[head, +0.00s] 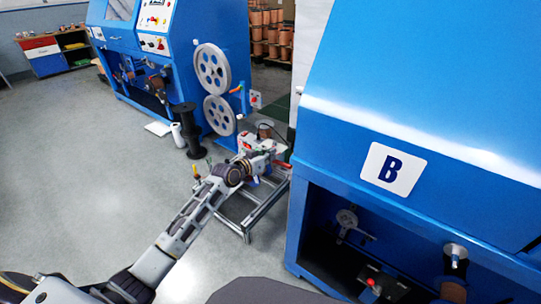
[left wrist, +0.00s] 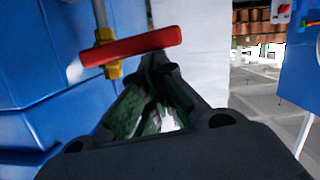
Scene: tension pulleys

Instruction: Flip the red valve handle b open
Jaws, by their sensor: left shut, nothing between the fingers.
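The red valve handle (left wrist: 130,48) shows close up in the left wrist view. It lies nearly level in the picture, its right end slightly raised. A yellow brass fitting (left wrist: 113,68) sits at its left part, on a pale pipe. My left gripper (left wrist: 158,66) is shut and empty. Its fingertips are right at the lower edge of the handle's right half; I cannot tell whether they touch. In the head view my left arm reaches to the small stand at the centre, and a small red piece (head: 284,164) shows beside its end. My right gripper is not in view.
A blue machine marked B (head: 394,170) fills the right side. Another blue machine with two grey pulleys (head: 212,68) stands behind the metal-framed stand (head: 240,225). A black spool (head: 187,130) stands on the floor. The grey floor at left is clear.

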